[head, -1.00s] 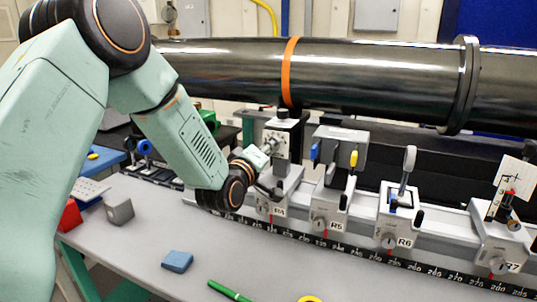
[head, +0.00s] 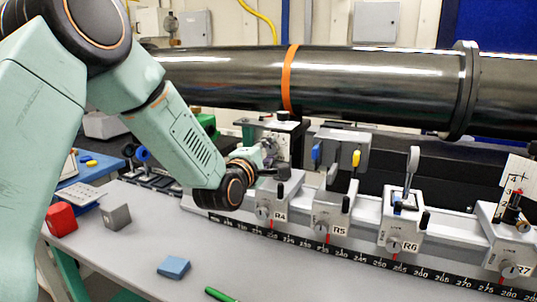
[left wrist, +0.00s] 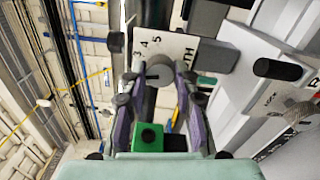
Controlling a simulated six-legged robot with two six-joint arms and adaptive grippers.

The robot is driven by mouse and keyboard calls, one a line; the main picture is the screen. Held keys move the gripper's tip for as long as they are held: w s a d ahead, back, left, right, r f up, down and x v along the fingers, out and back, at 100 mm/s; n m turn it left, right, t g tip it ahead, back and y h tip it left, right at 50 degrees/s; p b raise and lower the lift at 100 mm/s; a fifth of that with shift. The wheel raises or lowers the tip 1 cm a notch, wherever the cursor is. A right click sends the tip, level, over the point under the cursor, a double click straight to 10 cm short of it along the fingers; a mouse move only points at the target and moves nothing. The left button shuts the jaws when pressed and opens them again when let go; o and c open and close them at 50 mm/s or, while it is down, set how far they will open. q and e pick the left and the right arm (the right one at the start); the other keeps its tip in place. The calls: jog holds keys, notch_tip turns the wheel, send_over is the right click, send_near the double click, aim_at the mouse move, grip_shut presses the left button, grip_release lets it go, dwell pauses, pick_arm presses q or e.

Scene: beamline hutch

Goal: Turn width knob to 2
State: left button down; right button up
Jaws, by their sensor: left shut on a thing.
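The width knob (left wrist: 158,72) is a round grey knob on a white plate (left wrist: 201,53) in the left wrist view. The plate shows the numbers 3, 4 and 5 and the letters "TH"; its other marks are hidden. My left gripper (left wrist: 157,80) is shut on the knob, one finger on each side. In the head view the left gripper (head: 264,154) reaches the plate (head: 283,148) on the unit at R4, below the dark pipe. The knob is mostly hidden there, and I cannot tell which number it points to. My right gripper is not in view.
The long dark pipe (head: 380,85) with an orange band runs close above the units. Units R5 (head: 335,215), R6 (head: 403,225) and R7 (head: 505,245) stand to the right on the scaled rail. A red block (head: 60,219), grey block (head: 117,217) and blue block (head: 173,267) lie on the table.

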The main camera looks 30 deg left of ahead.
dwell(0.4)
pick_arm(q)
jog(key=c, duration=1)
grip_release()
jog(key=shift+s, duration=0.15)
jog(key=s, duration=1.1)
jog(key=shift+s+d, duration=0.35)
jog(key=shift+s, duration=0.05)
